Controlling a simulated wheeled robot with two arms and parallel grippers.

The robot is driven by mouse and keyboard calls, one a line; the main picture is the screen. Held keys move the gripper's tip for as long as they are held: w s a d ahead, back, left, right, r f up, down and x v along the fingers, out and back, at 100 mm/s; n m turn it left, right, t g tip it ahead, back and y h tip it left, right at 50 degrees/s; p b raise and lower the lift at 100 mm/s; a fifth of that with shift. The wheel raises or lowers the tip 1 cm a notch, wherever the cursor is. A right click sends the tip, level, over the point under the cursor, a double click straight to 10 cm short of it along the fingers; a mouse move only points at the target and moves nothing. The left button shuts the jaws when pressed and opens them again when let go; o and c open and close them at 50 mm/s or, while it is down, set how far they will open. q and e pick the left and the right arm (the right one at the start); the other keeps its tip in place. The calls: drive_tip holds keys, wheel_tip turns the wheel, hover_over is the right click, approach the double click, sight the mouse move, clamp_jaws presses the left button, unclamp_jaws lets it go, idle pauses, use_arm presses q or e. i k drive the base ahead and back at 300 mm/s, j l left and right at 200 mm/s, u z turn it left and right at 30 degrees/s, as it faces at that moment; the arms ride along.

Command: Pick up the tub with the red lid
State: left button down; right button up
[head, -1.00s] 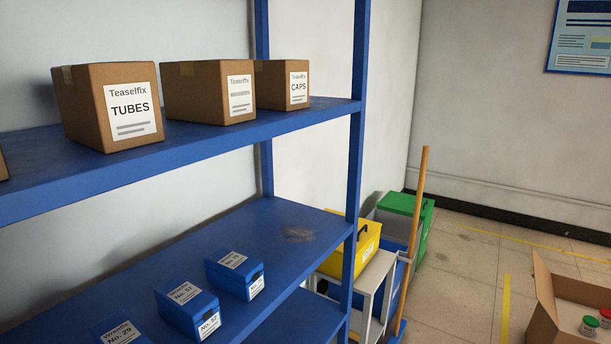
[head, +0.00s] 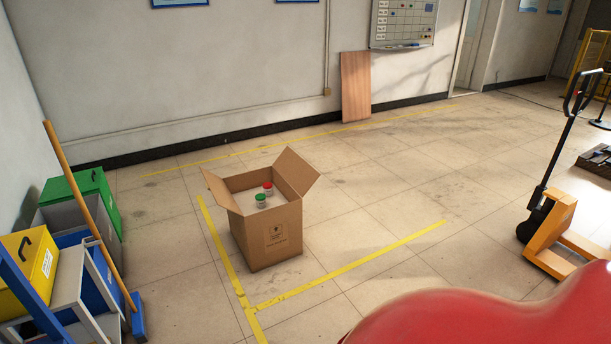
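The tub with the red lid (head: 268,188) is small and stands inside an open cardboard box on the floor, left of the middle of the head view. A similar tub with a green lid (head: 261,200) stands just in front of it, a little to the left. Only the upper parts of both tubs show clearly above the box's near walls. Neither of my grippers is in view.
The open cardboard box (head: 272,236) has its flaps spread, inside yellow floor lines (head: 345,266). At left are a broom (head: 87,205), a green bin (head: 80,188) and a yellow box (head: 30,268). A pallet jack (head: 553,226) stands at right. A large red shape (head: 480,318) fills the lower right.

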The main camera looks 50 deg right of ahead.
sight(267, 186)
drive_tip(key=i+l+z, duration=0.25)
drive_tip(key=z, duration=0.25)
drive_tip(key=i+l+z, duration=0.3)
drive_tip(key=z, duration=0.2)
drive_tip(key=i+l, duration=0.2)
drive_tip(key=i, duration=0.2)
drive_tip(key=i+l+z, duration=0.15)
drive_tip(key=i, duration=0.2)
drive_tip(key=i+l, duration=0.2)
drive_tip(key=i, duration=0.2)
drive_tip(key=i+u, duration=0.2)
drive_tip(key=i, duration=0.45)
drive_tip(key=i+u, duration=0.2)
drive_tip(key=i, duration=0.45)
drive_tip(key=i+l+u, duration=0.15)
drive_tip(key=i, duration=0.5)
